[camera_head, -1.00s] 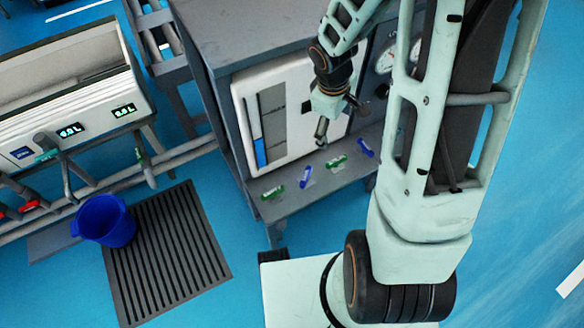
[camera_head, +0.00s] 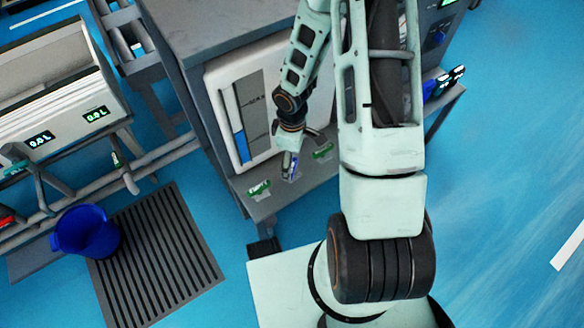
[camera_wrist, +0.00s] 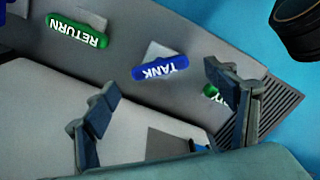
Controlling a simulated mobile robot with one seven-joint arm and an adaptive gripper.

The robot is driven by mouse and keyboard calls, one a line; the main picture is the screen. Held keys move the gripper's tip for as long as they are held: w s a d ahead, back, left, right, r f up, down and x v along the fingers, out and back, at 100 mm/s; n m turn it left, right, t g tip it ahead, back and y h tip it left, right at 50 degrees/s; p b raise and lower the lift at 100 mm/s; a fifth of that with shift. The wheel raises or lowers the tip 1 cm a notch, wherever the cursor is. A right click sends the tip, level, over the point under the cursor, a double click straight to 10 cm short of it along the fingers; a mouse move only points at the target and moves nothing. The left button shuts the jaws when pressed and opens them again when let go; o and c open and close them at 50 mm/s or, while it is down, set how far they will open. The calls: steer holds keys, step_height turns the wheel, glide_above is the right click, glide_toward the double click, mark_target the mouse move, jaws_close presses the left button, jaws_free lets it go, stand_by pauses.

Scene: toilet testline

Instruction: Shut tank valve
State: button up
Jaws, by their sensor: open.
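The tank valve has a blue handle labelled TANK (camera_wrist: 160,68) on the grey shelf. It lies near the middle of the wrist view, with a pale plate beside it. My gripper (camera_wrist: 160,80) is open, with one finger on each side of the handle in the picture. I cannot tell whether either finger touches it. In the head view my gripper (camera_head: 290,165) is low over the shelf and partly covers the blue handle (camera_head: 296,174).
A green RETURN handle (camera_wrist: 77,30) and a partly hidden green handle (camera_wrist: 212,92) flank the blue one. A white panel with a blue level gauge (camera_head: 239,148) stands behind the shelf. A blue bucket (camera_head: 86,232) and a floor grate (camera_head: 155,255) are at left.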

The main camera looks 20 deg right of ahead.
mark_target(292, 167)
steer(key=shift+f+b, duration=0.5)
steer(key=shift+f, duration=1.35)
steer(key=c, duration=1.2)
steer(key=shift+o, duration=0.2)
steer(key=shift+m, duration=0.4)
steer(key=m, duration=0.3)
steer(key=shift+m+b, duration=0.3)
steer(key=shift+b, duration=0.1)
steer(key=shift+m, duration=1.9)
steer(key=o, duration=1.2)
steer(key=shift+c, duration=0.2)
